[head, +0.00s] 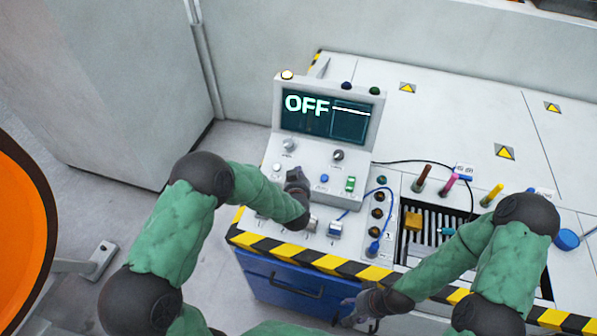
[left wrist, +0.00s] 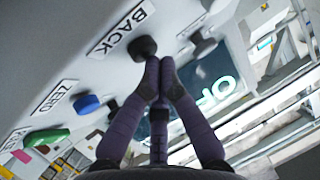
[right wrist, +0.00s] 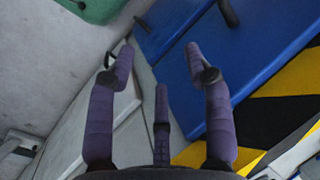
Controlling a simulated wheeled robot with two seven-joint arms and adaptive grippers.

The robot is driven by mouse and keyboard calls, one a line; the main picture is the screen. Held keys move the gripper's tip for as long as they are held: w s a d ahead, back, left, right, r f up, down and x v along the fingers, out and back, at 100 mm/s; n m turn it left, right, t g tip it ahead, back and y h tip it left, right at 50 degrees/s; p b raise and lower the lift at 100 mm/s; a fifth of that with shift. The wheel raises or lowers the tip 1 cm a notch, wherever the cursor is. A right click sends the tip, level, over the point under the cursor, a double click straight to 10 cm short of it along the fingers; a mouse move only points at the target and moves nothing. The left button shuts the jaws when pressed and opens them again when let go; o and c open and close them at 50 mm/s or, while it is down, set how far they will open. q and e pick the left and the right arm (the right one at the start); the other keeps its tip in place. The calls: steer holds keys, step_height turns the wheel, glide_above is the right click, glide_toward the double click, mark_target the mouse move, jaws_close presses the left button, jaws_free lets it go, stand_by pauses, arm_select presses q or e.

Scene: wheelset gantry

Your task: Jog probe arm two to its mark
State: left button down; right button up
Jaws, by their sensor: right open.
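The control console (head: 290,95) has a dark screen (head: 345,128) that reads OFF beside a short line. In the left wrist view, a dark knob or button (left wrist: 142,48) sits by the BACK label (left wrist: 122,28). My left gripper (head: 297,178) is over the console panel; in its wrist view the fingertips (left wrist: 160,68) are together and empty, close to that dark control. Whether they touch it I cannot tell. My right gripper (head: 368,302) is low in front of the striped edge; its fingers (right wrist: 160,65) are apart with nothing between them. I cannot pick out probe arm two or its mark.
The panel has two dial knobs (head: 338,155), a blue button (head: 324,178) and a green switch (head: 350,184). A blue cable plug (head: 374,247), a slotted tray (head: 412,245) and colored handles (head: 450,184) lie right. A blue drawer (head: 285,283) is below the striped edge (head: 300,250).

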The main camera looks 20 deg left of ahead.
arm_select(q)
steer(key=shift+r, duration=0.1)
stand_by(0.5)
steer(key=shift+s+r+p, duration=0.4)
steer(key=shift+r+p, duration=0.3)
steer(key=shift+r, duration=0.1)
steer(key=r+p, duration=0.1)
steer(key=s+r+p, duration=0.1)
steer(key=r, duration=0.1)
steer(key=s+r+p, duration=0.1)
steer(key=p, duration=0.1)
steer(key=shift+r, duration=0.2)
stand_by(1.6)
